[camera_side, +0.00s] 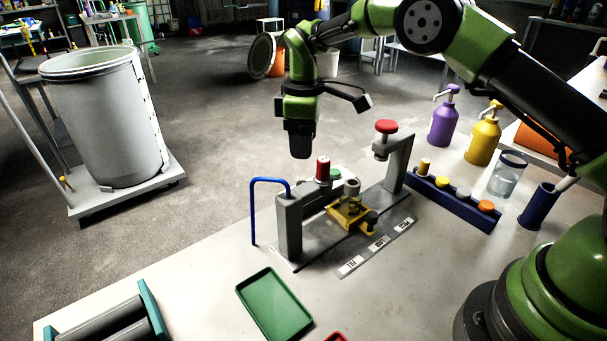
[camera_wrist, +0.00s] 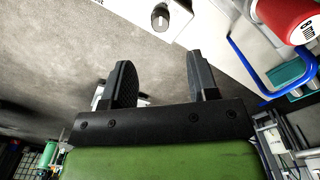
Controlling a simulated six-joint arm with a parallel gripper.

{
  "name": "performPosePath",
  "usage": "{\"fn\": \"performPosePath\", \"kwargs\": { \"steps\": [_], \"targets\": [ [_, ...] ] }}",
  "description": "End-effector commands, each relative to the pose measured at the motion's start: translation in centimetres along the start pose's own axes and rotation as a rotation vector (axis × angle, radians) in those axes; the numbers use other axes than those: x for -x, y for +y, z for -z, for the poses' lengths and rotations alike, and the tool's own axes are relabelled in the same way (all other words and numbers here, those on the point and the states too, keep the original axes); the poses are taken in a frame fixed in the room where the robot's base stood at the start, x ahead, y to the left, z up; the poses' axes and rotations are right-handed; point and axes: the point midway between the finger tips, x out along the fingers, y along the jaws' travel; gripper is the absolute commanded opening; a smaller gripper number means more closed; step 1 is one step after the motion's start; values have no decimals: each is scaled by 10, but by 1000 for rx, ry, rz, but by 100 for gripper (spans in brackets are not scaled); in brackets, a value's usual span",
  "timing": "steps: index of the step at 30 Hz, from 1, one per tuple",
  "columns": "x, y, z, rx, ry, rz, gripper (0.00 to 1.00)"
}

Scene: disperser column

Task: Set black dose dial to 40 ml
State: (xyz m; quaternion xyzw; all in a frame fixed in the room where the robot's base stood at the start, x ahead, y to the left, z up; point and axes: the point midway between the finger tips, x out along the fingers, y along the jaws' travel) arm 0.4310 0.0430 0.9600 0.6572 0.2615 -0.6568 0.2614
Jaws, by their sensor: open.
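A small round dark knob with a pale mark, which looks like the black dose dial (camera_wrist: 160,15), sits on a white surface at the top middle of the wrist view. Its scale is too small to read. My gripper (camera_wrist: 158,72) is open and empty, with its two fingers apart and the knob beyond their tips. In the side view my gripper (camera_side: 300,154) points down, above and behind the grey column stand (camera_side: 289,225). I cannot clearly pick out the dial there.
A red-capped cylinder (camera_side: 323,168) and a blue bent tube (camera_side: 254,215) stand close to my gripper. A red knob (camera_side: 386,127) tops a taller post at right. A green tray (camera_side: 274,303) lies in front. Bottles and a blue rack (camera_side: 452,204) stand at right.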

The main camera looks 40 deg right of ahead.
Motion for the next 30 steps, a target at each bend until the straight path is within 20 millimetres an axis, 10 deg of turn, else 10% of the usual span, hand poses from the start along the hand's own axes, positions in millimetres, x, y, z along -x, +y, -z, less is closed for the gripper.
{"fn": "performPosePath", "kwargs": {
  "steps": [15,30],
  "targets": [
    [-83,0,-1,14,-4,0,54],
    [-97,0,0,12,-1,-2,47]
  ]
}}
